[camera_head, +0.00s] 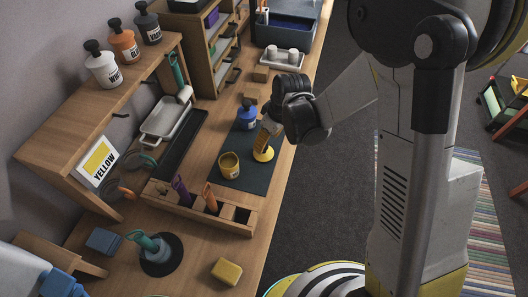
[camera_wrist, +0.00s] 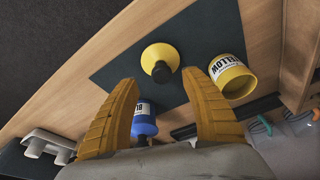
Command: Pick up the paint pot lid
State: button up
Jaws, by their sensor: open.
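The paint pot lid is a yellow cone-shaped lid with a black knob; it lies on the dark mat in the head view (camera_head: 264,155) and the wrist view (camera_wrist: 158,53). My gripper (camera_head: 266,140) is above the lid at the mat's right edge. In the wrist view, its two orange-yellow fingers (camera_wrist: 159,78) are spread apart and empty, with the lid's knob just beyond and between the tips. The open yellow paint pot (camera_head: 229,167) stands left of the lid in the head view; the wrist view shows it (camera_wrist: 231,78) beside the right fingertip.
A blue pot (camera_head: 247,116) stands farther back on the mat (camera_head: 238,181). A wooden organiser (camera_head: 234,225) with tools is in front. A shelf (camera_head: 150,72) with several pots is at left. The bench edge drops off close to the lid's right.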

jog(key=b+x, duration=0.2)
jog(key=x, duration=0.3)
jog(key=shift+s+a+f+b, duration=0.1)
jog(key=shift+b, duration=0.2)
jog(key=shift+c, duration=0.2)
jog(key=c, duration=1)
